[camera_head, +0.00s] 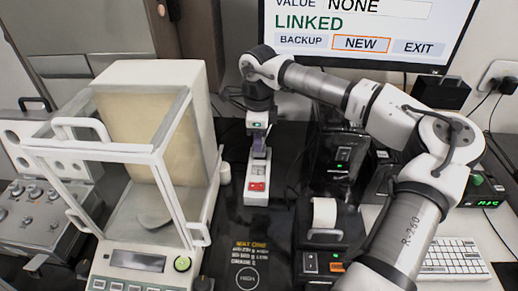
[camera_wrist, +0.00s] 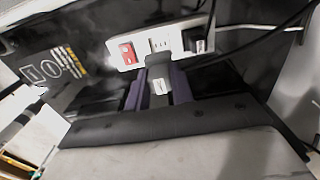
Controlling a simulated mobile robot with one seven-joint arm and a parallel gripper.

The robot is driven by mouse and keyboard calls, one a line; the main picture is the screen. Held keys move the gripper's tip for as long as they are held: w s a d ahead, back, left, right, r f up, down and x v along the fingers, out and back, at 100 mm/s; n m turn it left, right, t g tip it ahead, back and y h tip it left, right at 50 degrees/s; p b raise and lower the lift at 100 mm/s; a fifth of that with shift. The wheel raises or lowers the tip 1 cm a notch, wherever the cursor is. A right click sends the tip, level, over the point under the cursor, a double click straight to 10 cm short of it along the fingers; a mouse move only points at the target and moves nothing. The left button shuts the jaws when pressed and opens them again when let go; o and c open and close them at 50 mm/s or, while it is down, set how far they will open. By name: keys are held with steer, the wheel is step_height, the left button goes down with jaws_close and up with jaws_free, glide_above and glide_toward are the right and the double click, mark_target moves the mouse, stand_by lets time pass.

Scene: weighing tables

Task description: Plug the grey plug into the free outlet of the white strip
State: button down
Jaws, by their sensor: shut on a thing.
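The white strip (camera_wrist: 146,43) lies on the dark table, with a red switch (camera_wrist: 127,53) at one end. In the wrist view a free outlet (camera_wrist: 159,45) shows beside the switch, and a dark plug (camera_wrist: 194,40) fills the far end. My gripper (camera_wrist: 158,88) is shut on the grey plug (camera_wrist: 157,65), between its purple fingers. The plug's front end overlaps the strip's near edge, just below the free outlet; I cannot tell whether they touch.
A glass-sided balance (camera_head: 140,150) stands left of the strip. A small printer with a paper roll (camera_head: 324,213) and dark boxes stand to the right. The monitor (camera_head: 365,35) is behind my arm. Black cords (camera_wrist: 250,42) run right from the strip.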

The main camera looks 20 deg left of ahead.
mark_target(259, 156)
steer(key=shift+f+b, duration=1.6)
steer(key=shift+f, duration=1.5)
steer(key=shift+a+f+b, duration=0.1)
steer(key=shift+f+b, duration=0.8)
steer(key=shift+b, duration=0.1)
steer(key=c, duration=1.1)
jaws_free()
